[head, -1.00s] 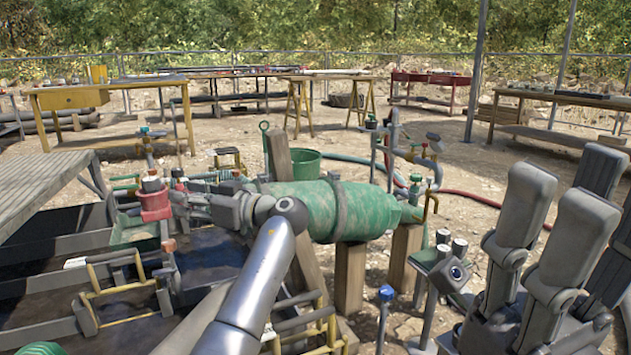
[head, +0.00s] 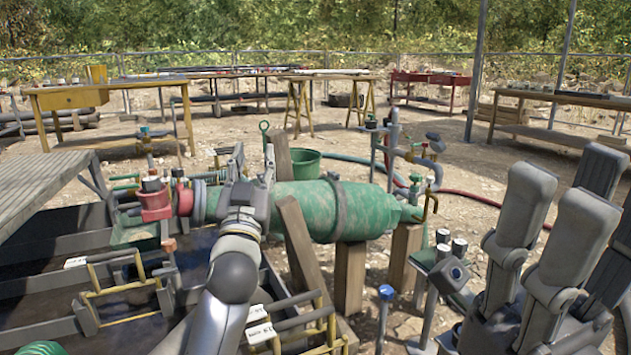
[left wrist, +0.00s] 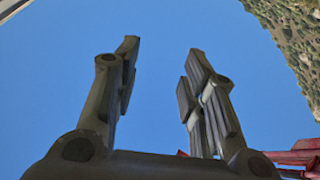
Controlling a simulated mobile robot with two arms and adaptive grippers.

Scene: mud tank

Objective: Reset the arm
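My left gripper (head: 253,168) points upward in front of the left end of the green mottled tank (head: 305,205). Its two grey fingers stand apart with nothing between them. The left wrist view also shows this gripper (left wrist: 160,80) open, with blue sky between its fingers. It overlaps the tank in the head view; I cannot tell whether it touches. My right gripper (head: 563,195) is large and close at the right edge, fingers upward and apart, partly cut off by the frame. It appears empty.
A red clamp-like part (head: 155,203) is left of the tank. Wooden posts (head: 349,280) stand beneath the tank. Yellow-framed racks (head: 120,285) lie in the dark tray at lower left. A green bucket (head: 306,163) stands behind. Work tables line the back; open dirt lies between.

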